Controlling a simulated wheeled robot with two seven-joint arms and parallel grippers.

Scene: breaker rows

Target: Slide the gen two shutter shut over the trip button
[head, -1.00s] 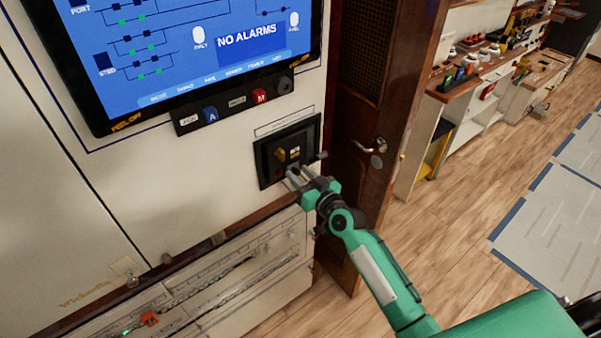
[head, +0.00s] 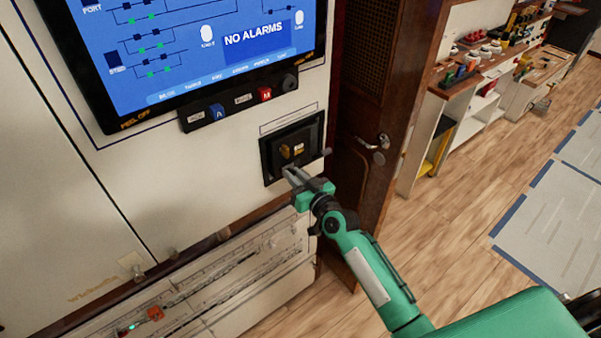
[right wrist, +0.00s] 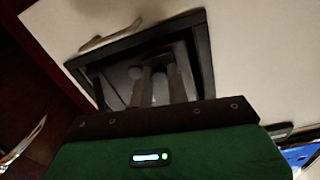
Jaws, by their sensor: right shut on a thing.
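A black-framed recessed unit (head: 266,165) is set in the white panel under the screen. A yellow part (head: 285,152) shows inside it. Its label is too small to read. My right gripper (head: 290,174) is at the lower part of the recess, its fingers close together. In the right wrist view the fingers (right wrist: 160,85) reach into the black frame (right wrist: 97,85), in front of a grey surface. My right gripper is shut on a small part there, seemingly the shutter's grip, mostly hidden by the fingers. The trip button cannot be made out. My left gripper is not in view.
Above hangs a screen (head: 200,60) with a strip of blue and red buttons (head: 240,103) under it. A wooden door (head: 365,130) with a metal handle stands right of the panel. Below are slotted rows (head: 220,280) with an orange piece. The floor at right is open.

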